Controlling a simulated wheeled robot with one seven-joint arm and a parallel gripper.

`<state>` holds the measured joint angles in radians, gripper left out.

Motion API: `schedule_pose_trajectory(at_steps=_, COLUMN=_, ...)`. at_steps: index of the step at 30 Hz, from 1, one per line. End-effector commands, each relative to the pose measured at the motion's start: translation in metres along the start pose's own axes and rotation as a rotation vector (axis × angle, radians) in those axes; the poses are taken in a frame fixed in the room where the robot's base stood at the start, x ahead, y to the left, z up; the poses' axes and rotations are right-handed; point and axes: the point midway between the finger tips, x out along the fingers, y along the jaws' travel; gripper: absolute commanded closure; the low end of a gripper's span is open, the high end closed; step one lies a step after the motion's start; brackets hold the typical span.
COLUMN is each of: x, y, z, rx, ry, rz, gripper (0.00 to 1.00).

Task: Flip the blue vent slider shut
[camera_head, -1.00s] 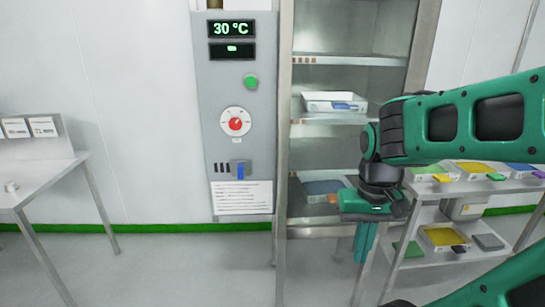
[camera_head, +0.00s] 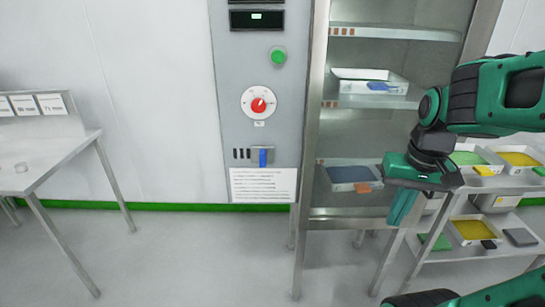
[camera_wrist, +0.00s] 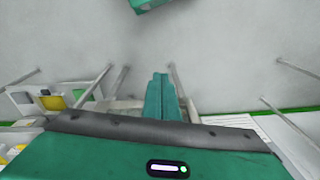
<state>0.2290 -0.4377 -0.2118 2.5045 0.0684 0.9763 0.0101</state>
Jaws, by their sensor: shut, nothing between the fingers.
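The blue vent slider (camera_head: 263,157) is on the grey control panel (camera_head: 232,100), below the red-centred dial and just right of a row of dark vent slots (camera_head: 242,154). My gripper (camera_head: 402,212) is to the right of the panel, in front of the cabinet's lower right side, pointing down. It is well apart from the slider. In the wrist view my gripper's fingers (camera_wrist: 161,95) are together with nothing between them. The slider cannot be made out in the wrist view.
A steel cabinet (camera_head: 312,130) with glass shelves and trays (camera_head: 370,85) stands right of the panel. A trolley (camera_head: 440,262) with several trays is at right, a steel table (camera_head: 45,165) at left. A green button (camera_head: 278,56) and dial (camera_head: 259,103) sit above the slider. Floor before the panel is clear.

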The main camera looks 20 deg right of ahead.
Motion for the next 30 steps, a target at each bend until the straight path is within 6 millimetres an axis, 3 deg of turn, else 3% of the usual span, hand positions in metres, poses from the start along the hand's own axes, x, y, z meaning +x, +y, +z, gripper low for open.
schedule_pose_trajectory(at_steps=1, x=-0.001, y=-0.015, z=-0.026, rx=-0.031, ry=0.03, rz=-0.024, gripper=1.0)
schedule_pose_trajectory(at_steps=6, x=-0.012, y=-0.09, z=-0.113, rx=-0.142, ry=0.165, rz=-0.17, gripper=1.0)
schedule_pose_trajectory(at_steps=9, x=-0.019, y=-0.136, z=-0.152, rx=-0.192, ry=0.226, rz=-0.27, gripper=1.0)
schedule_pose_trajectory(at_steps=12, x=-0.026, y=-0.174, z=-0.179, rx=-0.23, ry=0.267, rz=-0.362, gripper=1.0)
schedule_pose_trajectory(at_steps=18, x=-0.036, y=-0.215, z=-0.203, rx=-0.265, ry=0.306, rz=-0.468, gripper=1.0)
schedule_pose_trajectory(at_steps=30, x=-0.036, y=-0.22, z=-0.204, rx=-0.269, ry=0.308, rz=-0.479, gripper=1.0)
